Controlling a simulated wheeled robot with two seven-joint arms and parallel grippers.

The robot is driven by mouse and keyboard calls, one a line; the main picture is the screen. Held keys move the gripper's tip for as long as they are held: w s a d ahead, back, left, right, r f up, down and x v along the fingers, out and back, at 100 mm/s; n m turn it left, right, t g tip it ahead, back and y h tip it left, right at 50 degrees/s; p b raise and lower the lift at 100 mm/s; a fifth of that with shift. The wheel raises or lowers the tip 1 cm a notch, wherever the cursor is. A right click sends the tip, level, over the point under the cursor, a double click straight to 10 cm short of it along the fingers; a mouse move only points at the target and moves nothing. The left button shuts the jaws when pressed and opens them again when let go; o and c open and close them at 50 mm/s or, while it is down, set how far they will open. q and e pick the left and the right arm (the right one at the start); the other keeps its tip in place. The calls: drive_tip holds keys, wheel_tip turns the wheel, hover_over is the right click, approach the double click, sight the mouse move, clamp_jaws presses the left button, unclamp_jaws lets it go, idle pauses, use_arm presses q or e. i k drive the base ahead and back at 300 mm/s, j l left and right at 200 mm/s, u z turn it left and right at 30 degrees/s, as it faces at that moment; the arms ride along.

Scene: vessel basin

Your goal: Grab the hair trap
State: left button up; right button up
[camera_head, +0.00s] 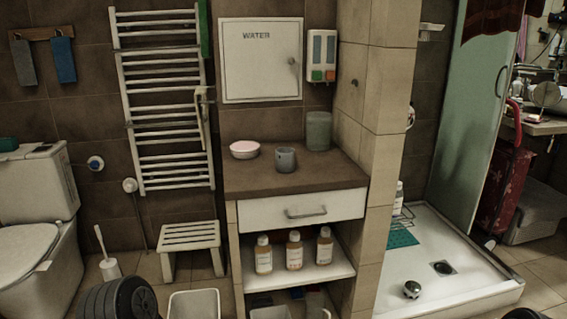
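A small round silvery metal piece (412,289), which looks like the hair trap, sits on the white shower tray (400,305) near its front left. A dark square drain (444,268) is set in the tray floor, behind and to the right of the metal piece, apart from it. Neither of my grippers shows in the head view. A dark ribbed rounded part at the bottom left and a dark edge at the bottom right look like my arms, but no fingers are visible.
A tiled wall (386,170) and a cabinet (300,209) with bottles stand left of the shower. A glass panel (468,130) rises at the tray's right. A teal mat (402,236) lies at the tray's back left. The tray has a raised front rim.

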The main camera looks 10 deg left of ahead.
sight(285, 156)
drive_tip(key=i+j, duration=0.15)
drive_tip(key=j, duration=0.2)
drive_tip(key=i+j, duration=0.15)
drive_tip(key=j, duration=0.15)
drive_tip(key=i+j+z, duration=0.1)
drive_tip(key=j, duration=0.25)
drive_tip(key=i+j, duration=0.15)
drive_tip(key=j, duration=0.2)
drive_tip(key=i+j, duration=0.1)
drive_tip(key=j, duration=0.2)
drive_tip(key=z, duration=1.7)
